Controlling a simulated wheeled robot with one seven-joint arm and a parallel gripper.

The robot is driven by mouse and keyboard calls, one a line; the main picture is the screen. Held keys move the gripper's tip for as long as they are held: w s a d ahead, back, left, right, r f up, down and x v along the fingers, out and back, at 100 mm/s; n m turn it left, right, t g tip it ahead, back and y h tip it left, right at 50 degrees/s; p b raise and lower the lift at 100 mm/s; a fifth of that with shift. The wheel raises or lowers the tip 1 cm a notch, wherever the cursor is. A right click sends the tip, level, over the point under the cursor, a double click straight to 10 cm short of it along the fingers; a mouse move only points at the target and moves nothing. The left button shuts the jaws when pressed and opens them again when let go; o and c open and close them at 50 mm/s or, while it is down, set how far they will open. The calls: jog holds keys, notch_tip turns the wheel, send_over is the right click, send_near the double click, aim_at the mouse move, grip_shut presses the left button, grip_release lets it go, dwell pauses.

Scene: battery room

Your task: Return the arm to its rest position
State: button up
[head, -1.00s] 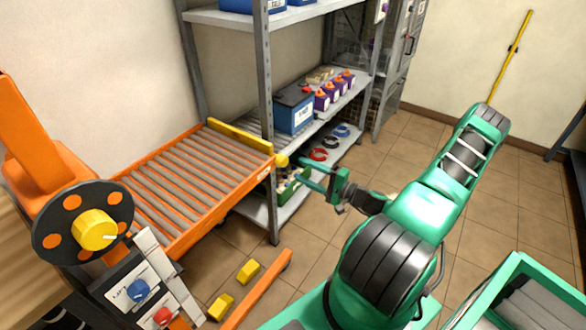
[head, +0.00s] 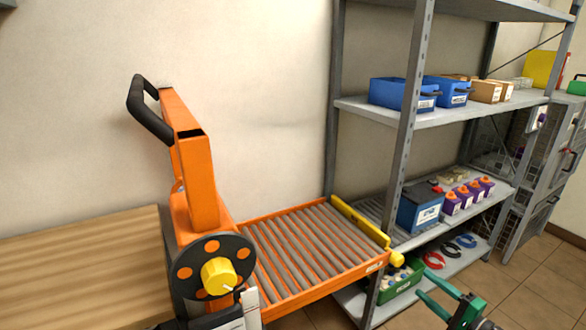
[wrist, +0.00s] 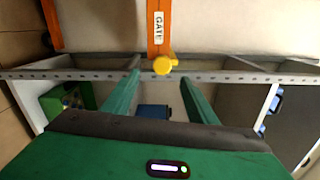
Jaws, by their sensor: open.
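My gripper (head: 424,286) shows at the lower right edge of the head view, with its green fingers apart and nothing between them. The rest of my arm is out of that view. The fingers point toward the yellow knob (head: 397,258) at the end of the roller conveyor's gate. In the wrist view my gripper (wrist: 160,80) is open, and the yellow knob (wrist: 165,63) and orange GATE bar (wrist: 159,25) lie beyond the fingertips. I cannot tell the exact gap to the knob.
A grey shelf post (head: 408,110) stands close to the gripper. The orange roller conveyor (head: 310,245) is left of it. Open tiled floor (head: 525,295) lies to the right.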

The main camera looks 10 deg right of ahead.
jog(key=s+a+r+n+g+y, duration=0.25)
jog(key=s+a+n+g, duration=0.45)
jog(key=a+n+g, duration=0.45)
jog(key=s+d+r+m+g+h, duration=0.1)
jog(key=s+r+h, duration=0.3)
jog(key=s+r, duration=0.5)
jog(key=s+d+r+m+g+h, duration=0.1)
jog(key=s+r+g+h, duration=0.3)
jog(key=s+r, duration=0.5)
notch_tip(320, 180, up, 4)
jog(key=shift+d+r+h, duration=0.25)
jog(key=shift+d+h, duration=0.1)
jog(key=shift+d, duration=0.05)
jog(key=shift+m, duration=0.25)
jog(key=shift+w+f, duration=0.25)
jog(key=shift+w, duration=0.3)
jog(key=shift+c, duration=0.7)
